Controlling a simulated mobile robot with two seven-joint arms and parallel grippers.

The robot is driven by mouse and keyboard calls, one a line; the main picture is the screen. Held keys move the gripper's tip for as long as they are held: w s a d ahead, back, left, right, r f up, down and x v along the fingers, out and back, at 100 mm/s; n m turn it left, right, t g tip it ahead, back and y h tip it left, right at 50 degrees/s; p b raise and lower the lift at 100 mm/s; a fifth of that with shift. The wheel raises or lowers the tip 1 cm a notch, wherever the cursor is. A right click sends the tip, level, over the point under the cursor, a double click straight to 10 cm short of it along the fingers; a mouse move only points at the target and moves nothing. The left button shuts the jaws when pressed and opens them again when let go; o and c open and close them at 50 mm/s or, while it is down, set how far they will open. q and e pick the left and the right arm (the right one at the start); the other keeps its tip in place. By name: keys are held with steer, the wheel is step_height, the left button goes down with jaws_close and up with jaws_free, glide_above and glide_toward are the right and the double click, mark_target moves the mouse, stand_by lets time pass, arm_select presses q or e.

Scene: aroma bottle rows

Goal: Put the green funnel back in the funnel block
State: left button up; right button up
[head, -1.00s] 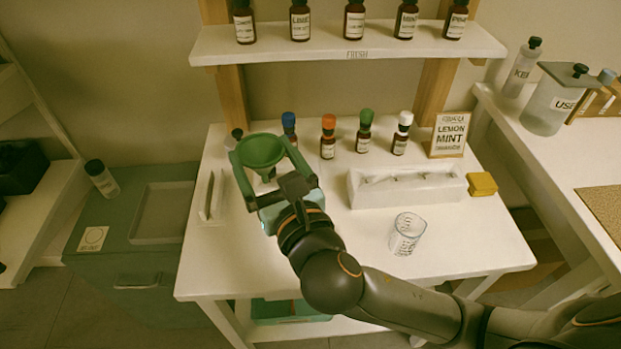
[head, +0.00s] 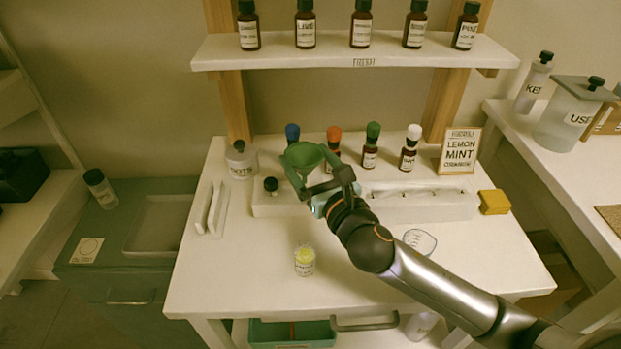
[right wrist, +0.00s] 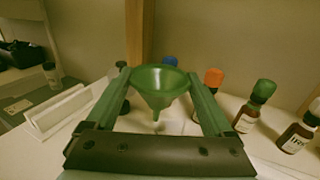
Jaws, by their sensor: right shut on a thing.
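My right gripper (head: 327,188) is shut on the green funnel (head: 302,156), holding it upright above the table. The funnel also shows in the right wrist view (right wrist: 159,84), between the two fingers, with its spout pointing down. Below and behind it in the head view is a low white block (head: 268,207), partly hidden by the gripper. A longer white block (head: 425,208) with slots lies to the right. I cannot tell for sure which one is the funnel block. My left gripper is not in view.
Bottles with blue (head: 292,133), orange (head: 333,140), green (head: 372,145) and white (head: 409,147) caps stand behind. A small jar with yellow contents (head: 304,262) and a clear beaker (head: 420,241) stand in front. A yellow sponge (head: 494,202) lies at the right.

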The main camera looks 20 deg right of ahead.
mark_target(310, 172)
steer(key=f, duration=0.1)
steer(key=f+b, duration=0.2)
steer(key=f, duration=0.1)
steer(key=shift+w+d, duration=0.3)
steer(key=shift+d, duration=0.05)
steer(key=shift+f, duration=0.15)
steer(key=shift+f, duration=0.3)
steer(key=o, duration=1.2)
steer(key=shift+r, duration=0.15)
